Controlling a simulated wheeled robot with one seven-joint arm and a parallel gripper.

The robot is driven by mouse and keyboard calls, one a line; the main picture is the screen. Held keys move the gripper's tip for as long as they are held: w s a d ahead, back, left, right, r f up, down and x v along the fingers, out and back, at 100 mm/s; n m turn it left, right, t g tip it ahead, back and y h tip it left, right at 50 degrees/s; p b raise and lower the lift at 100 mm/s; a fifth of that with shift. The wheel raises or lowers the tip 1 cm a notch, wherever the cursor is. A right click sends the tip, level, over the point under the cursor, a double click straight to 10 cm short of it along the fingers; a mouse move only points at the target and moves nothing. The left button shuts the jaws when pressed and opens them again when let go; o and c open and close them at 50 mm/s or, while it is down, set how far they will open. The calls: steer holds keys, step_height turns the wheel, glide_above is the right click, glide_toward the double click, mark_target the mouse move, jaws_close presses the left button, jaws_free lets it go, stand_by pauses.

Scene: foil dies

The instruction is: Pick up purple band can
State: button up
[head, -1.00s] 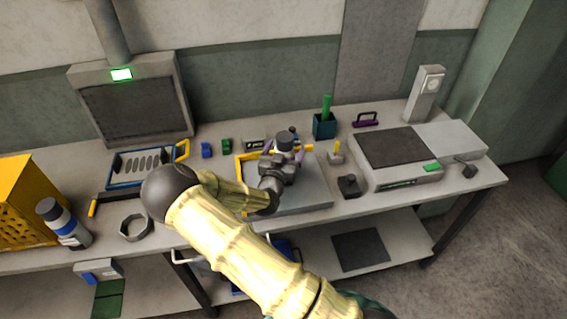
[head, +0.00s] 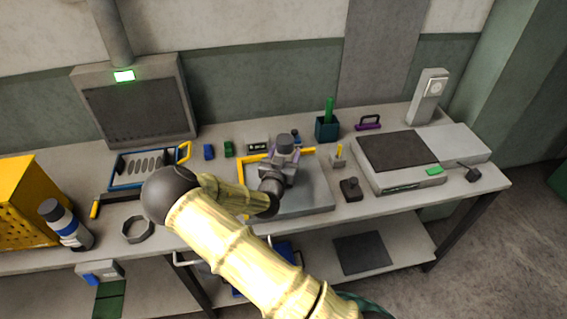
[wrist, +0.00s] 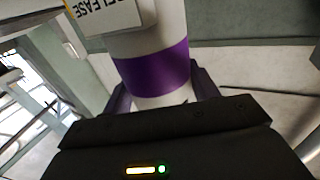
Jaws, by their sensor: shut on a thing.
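The purple band can, white with a purple band (wrist: 153,72), fills the middle of the wrist view, between the fingers of my gripper (wrist: 165,95). A label reading "RELEASE" covers part of its side in that view. In the head view my gripper (head: 285,160) is over the grey plate (head: 310,197) with the yellow edge, and the can's dark top shows just beyond it. My gripper is shut on the can. The can's base is hidden, so I cannot tell whether it touches the plate.
A dark teal cup (head: 327,128) holding a green item stands behind right. A black knob block (head: 351,189) and a flat grey device (head: 398,160) are to the right. A blue-framed rack (head: 146,167) and a blue-banded bottle (head: 66,226) are to the left.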

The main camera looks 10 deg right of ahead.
mark_target(287, 139)
steer(key=shift+s+r, duration=0.1)
steer(key=shift+d+r, duration=0.4)
step_height(287, 139, up, 8)
steer(key=shift+a+r+b, duration=0.1)
steer(key=shift+a+b, duration=0.05)
steer(key=shift+b, duration=0.8)
steer(key=shift+r, duration=0.45)
steer(key=shift+a, duration=0.1)
